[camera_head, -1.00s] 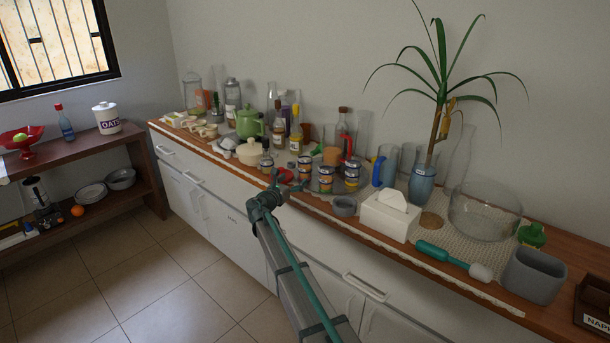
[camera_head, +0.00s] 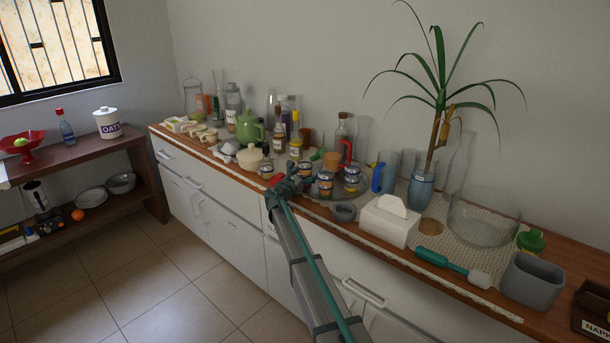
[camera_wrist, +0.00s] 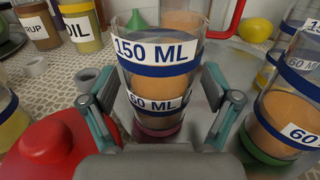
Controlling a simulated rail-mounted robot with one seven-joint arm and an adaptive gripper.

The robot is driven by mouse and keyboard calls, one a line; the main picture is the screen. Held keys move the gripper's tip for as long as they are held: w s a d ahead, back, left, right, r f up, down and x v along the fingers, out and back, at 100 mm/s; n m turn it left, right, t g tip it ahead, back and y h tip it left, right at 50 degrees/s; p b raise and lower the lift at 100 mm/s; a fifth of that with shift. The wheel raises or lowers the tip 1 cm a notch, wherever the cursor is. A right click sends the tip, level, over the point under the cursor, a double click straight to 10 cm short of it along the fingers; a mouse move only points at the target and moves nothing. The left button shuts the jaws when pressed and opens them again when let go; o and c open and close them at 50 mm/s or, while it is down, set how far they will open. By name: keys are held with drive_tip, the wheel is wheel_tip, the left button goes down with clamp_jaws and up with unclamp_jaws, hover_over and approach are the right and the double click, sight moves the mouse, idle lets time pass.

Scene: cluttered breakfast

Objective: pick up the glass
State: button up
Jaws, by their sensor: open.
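A clear glass (camera_wrist: 158,76) with blue bands, "150 ML" and "60 ML" labels and brown contents stands upright between my fingers in the wrist view. It may be two nested glasses; I cannot tell. My gripper (camera_wrist: 160,98) is open, with one finger on each side of the glass; contact is not clear. In the head view, my gripper (camera_head: 303,182) is among the small labelled glasses. A similar glass with a "60 ML" label (camera_wrist: 277,120) stands close to the right finger. The glass's base is partly hidden by my gripper.
A red object (camera_wrist: 45,150) is close at left. Syrup (camera_wrist: 38,27) and oil (camera_wrist: 80,25) bottles stand behind it. A red-handled jug (camera_head: 346,150), a grey cup (camera_head: 344,212) and a tissue box (camera_head: 389,221) crowd the counter. The floor in front is clear.

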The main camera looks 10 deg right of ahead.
sight(302, 169)
drive_tip(key=shift+c, duration=0.2)
drive_tip(key=c, duration=1.4)
drive_tip(key=shift+r, duration=0.1)
drive_tip(key=shift+r, duration=0.5)
wheel_tip(302, 169, up, 2)
drive_tip(key=shift+r, duration=0.1)
drive_tip(key=s+r, duration=0.3)
drive_tip(key=s, duration=0.1)
drive_tip(key=s+r, duration=0.3)
drive_tip(key=s, duration=0.2)
drive_tip(key=s+a+r+b, duration=0.1)
drive_tip(key=s+r, duration=0.2)
drive_tip(key=s, duration=0.2)
drive_tip(key=shift+r, duration=0.35)
